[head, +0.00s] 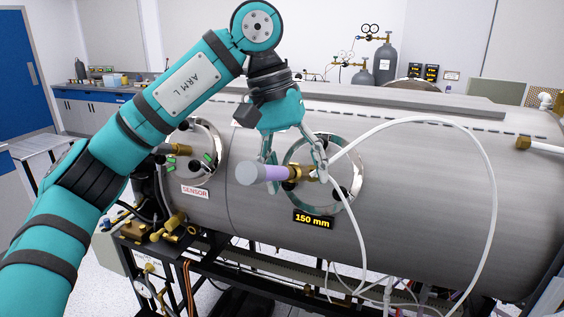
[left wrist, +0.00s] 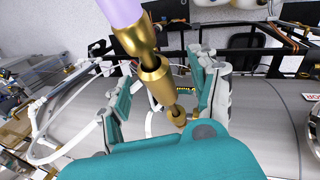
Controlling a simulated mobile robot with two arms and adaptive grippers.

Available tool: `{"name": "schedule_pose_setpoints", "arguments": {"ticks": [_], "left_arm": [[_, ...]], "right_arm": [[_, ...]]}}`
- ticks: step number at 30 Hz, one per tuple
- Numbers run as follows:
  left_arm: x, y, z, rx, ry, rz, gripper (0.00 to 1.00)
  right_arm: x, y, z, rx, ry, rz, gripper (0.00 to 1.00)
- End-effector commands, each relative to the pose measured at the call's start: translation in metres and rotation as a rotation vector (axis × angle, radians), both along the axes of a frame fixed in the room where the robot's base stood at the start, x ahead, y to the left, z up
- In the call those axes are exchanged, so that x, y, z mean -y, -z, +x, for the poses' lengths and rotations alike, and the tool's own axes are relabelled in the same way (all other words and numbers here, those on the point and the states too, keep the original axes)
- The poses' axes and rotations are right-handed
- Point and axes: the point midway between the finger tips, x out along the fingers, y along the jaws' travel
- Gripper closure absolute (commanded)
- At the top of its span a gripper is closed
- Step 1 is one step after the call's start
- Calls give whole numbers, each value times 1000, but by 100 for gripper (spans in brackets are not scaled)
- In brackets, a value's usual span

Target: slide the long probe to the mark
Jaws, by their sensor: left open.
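The long probe (head: 274,174) sticks out toward me from a round flanged port on the steel chamber. It has a grey end cap, a lavender length and a brass fitting (head: 297,172) at the port. My left gripper (head: 295,165) is open, with its fingers on either side of the probe. In the left wrist view the lavender and brass parts (left wrist: 157,80) pass between the spread fingers (left wrist: 160,85); I cannot tell whether either finger touches. A sign below the port reads 150 mm (head: 313,219). I cannot make out a mark on the probe. My right gripper is not in view.
The chamber (head: 440,190) fills the middle and right. A second port with a SENSOR label (head: 195,190) is at left. A white hose (head: 492,200) loops from near the probe's port across the chamber front. Gas bottles (head: 385,62) stand behind.

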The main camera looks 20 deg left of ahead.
Motion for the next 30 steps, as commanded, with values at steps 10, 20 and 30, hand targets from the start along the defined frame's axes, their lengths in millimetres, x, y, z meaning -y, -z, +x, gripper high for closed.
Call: {"name": "schedule_pose_setpoints", "arguments": {"ticks": [10, 20, 30], "left_arm": [[-7, -27, -1, 0, -1, 0, 38], [-14, -53, -2, 0, -1, -1, 38], [-16, -57, -2, 0, 0, 0, 38]], "right_arm": [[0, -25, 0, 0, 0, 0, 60], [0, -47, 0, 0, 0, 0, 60], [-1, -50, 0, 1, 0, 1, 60]]}}
